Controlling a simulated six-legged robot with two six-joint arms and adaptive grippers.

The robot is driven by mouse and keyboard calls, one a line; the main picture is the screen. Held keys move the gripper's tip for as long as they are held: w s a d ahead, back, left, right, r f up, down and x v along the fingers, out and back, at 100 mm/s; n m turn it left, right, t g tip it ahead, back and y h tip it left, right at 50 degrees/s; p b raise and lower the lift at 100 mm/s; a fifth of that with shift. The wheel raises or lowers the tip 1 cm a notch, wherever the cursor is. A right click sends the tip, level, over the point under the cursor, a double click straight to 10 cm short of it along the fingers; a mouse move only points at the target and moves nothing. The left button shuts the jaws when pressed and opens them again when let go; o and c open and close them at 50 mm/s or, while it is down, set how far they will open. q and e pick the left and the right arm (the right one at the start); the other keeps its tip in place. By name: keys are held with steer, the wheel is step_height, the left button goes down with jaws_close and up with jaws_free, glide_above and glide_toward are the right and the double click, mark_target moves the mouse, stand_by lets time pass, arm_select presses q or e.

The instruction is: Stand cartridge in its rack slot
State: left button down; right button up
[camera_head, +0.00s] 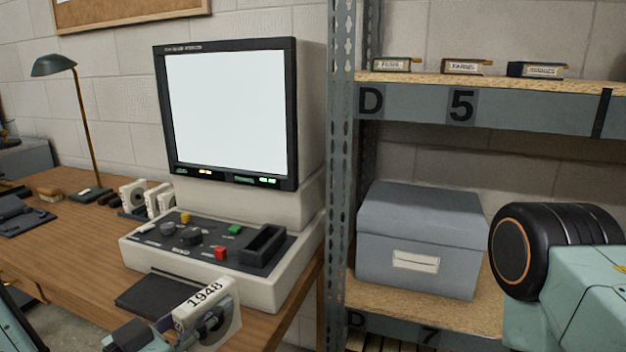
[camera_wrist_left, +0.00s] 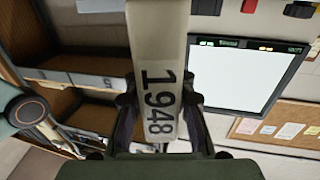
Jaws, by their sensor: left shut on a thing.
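The cartridge (camera_head: 212,318) is an off-white block with a label reading 1948. It is held tilted in front of the reader console, at the bottom of the head view. My left gripper (camera_head: 165,338) is shut on it; the left wrist view shows dark fingers on both sides of the cartridge (camera_wrist_left: 158,60). Several similar off-white cartridges (camera_head: 134,194) stand on the desk left of the console. The dark rack (camera_head: 133,214) shows only partly at their base, and I cannot make out its slots. My right gripper is out of view.
The reader console (camera_head: 290,280) with a large lit screen (camera_head: 228,112) stands on the wooden desk (camera_head: 70,248). A lamp (camera_head: 72,120) stands behind at the left. A metal shelf post (camera_head: 340,180) and a grey box (camera_head: 420,225) are at the right.

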arm_select(q)
steer(key=s+a+f+y, duration=0.1)
steer(key=s+a+f, duration=0.2)
steer(key=f, duration=0.5)
steer(key=shift+s+f+n+t, duration=0.35)
steer(key=shift+s+n+t, duration=0.05)
steer(key=shift+s, duration=0.4)
